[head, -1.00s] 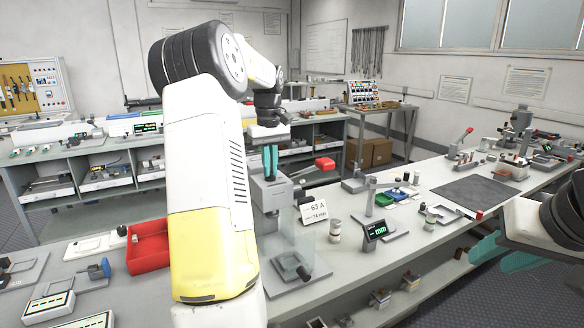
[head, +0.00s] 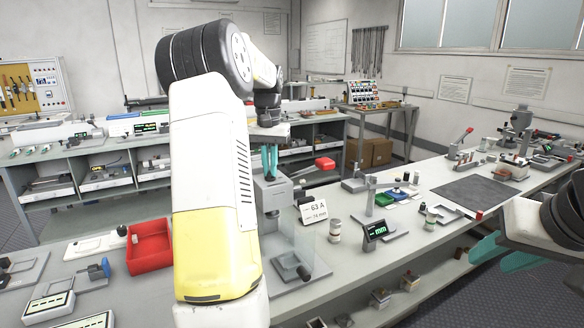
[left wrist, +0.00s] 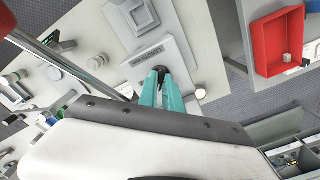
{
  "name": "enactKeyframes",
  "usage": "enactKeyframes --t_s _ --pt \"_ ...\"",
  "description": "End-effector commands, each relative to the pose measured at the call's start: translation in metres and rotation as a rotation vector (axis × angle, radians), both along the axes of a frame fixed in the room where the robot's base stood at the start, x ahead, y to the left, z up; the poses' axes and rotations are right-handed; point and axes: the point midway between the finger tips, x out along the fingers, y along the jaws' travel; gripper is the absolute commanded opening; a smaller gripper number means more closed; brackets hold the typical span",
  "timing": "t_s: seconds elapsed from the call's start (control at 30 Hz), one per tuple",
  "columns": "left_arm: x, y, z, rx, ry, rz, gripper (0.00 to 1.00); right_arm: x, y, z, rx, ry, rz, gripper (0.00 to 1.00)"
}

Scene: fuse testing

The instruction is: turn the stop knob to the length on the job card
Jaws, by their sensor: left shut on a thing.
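The job card (head: 314,212) stands on the bench beside the machine and reads 63 A and 74 mm. A small display (head: 376,230) to its right shows green "mm"; I cannot read a number on it. My left gripper (head: 270,174) points down over the grey machine (head: 272,194). In the left wrist view its teal fingertips (left wrist: 162,73) are shut on the dark stop knob (left wrist: 164,69), which they largely hide. My right gripper (head: 503,256) hangs at the right, past the bench's front edge, its teal fingers apart and empty.
A clear guard (head: 296,240) and a dark-handled plate (head: 290,267) are at the machine's front. A red bin (head: 149,248) sits to the left. A red-handled lever (head: 325,163) rises behind. A dark mat (head: 478,190) lies to the right.

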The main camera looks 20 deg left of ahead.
Motion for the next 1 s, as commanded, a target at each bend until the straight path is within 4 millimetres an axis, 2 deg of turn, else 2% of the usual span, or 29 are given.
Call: enactKeyframes --t_s 0.27,0.7,0.73,0.83,1.0 --pt "-0.0001 0.0000 0.0003 0.000 0.000 -0.077 0.00 0.0000 0.0000 0.0000 0.000 0.000 0.000 0.36" --pt "-0.0001 0.0000 0.0003 0.000 0.000 -0.087 0.00 0.0000 0.0000 0.0000 0.000 0.000 0.000 0.36" --pt "0.0000 0.0000 0.0004 0.000 0.000 -0.087 0.11 0.0000 0.0000 0.0000 0.000 0.000 0.000 0.36" --pt "0.0000 0.0000 0.0003 0.000 0.000 -0.087 0.31 0.0000 0.0000 0.0000 0.000 0.000 0.000 0.36" --pt "0.0000 0.0000 0.0002 0.000 0.000 -0.087 0.31 0.0000 0.0000 0.0000 0.000 0.000 0.000 0.36"
